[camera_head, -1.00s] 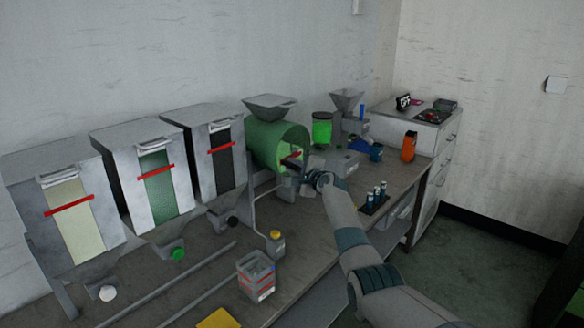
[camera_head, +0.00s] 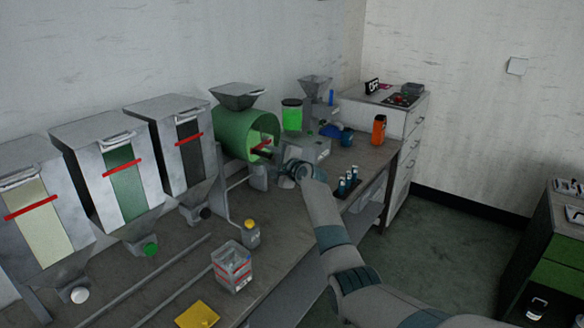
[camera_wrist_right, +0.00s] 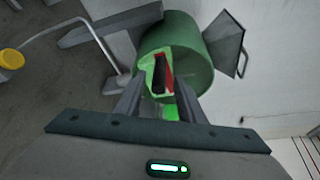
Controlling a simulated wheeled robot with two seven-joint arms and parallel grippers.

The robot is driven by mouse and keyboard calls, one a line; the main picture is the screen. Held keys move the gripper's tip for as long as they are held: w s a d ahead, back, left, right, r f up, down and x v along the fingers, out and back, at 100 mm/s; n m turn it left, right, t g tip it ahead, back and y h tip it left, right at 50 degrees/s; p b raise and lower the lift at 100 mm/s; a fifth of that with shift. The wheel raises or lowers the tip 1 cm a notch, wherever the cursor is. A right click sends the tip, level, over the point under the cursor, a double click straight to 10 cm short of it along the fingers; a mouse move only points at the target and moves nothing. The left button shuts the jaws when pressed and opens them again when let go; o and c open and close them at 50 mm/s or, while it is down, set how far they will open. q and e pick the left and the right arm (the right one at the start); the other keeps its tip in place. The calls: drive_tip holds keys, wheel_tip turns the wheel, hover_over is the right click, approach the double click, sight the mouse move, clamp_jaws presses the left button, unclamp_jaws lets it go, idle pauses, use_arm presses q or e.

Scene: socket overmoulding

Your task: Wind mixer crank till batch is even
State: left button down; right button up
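The mixer is a green drum (camera_head: 232,131) on a grey stand at the back of the bench, with a grey hopper (camera_head: 238,95) on top. Its open end faces my right arm, and a red and dark crank part (camera_head: 262,145) shows there. My right gripper (camera_head: 281,163) is just in front of that end. In the right wrist view, the green drum (camera_wrist_right: 192,50) is ahead, and the dark crank grip (camera_wrist_right: 159,75) with red beside it lies between and beyond my spread fingertips (camera_wrist_right: 157,88), with gaps on both sides. The batch inside cannot be made out. My left gripper is not in view.
Three grey hoppers (camera_head: 181,105) with red bands stand along the wall at left. Small vials (camera_head: 348,182) and an orange bottle (camera_head: 379,129) stand right of my gripper.

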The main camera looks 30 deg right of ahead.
drive_tip(key=s+r+b, duration=0.2)
drive_tip(key=s+b, duration=0.1)
drive_tip(key=s, duration=1)
drive_tip(key=shift+s+d, duration=0.3)
drive_tip(key=shift+d, duration=0.05)
